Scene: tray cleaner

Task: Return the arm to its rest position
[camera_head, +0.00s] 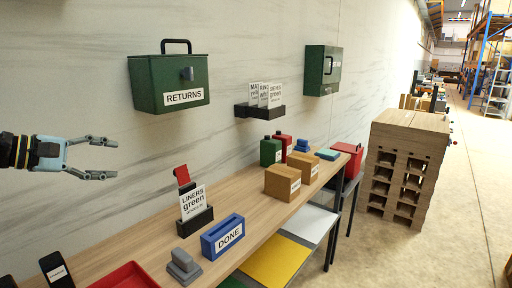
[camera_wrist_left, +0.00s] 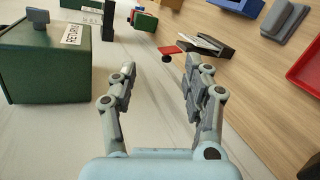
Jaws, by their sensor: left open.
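My left gripper (camera_head: 102,158) is open and empty, held out in the air at the left of the head view, in front of the wall and below and left of the green RETURNS box (camera_head: 172,84). In the left wrist view the two fingers (camera_wrist_left: 158,92) stand apart with nothing between them. The green RETURNS box also shows in the left wrist view (camera_wrist_left: 40,65), to the left of the fingers. My right gripper does not show in either view.
A wooden bench (camera_head: 250,207) runs along the wall. It bears a red tray (camera_head: 128,276), a blue DONE box (camera_head: 222,236), a black LINERS card holder (camera_head: 195,221), a grey block (camera_head: 184,266) and cardboard boxes (camera_head: 282,182). A wall rack (camera_head: 260,111) holds cards. Wooden stacks (camera_head: 404,160) stand right.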

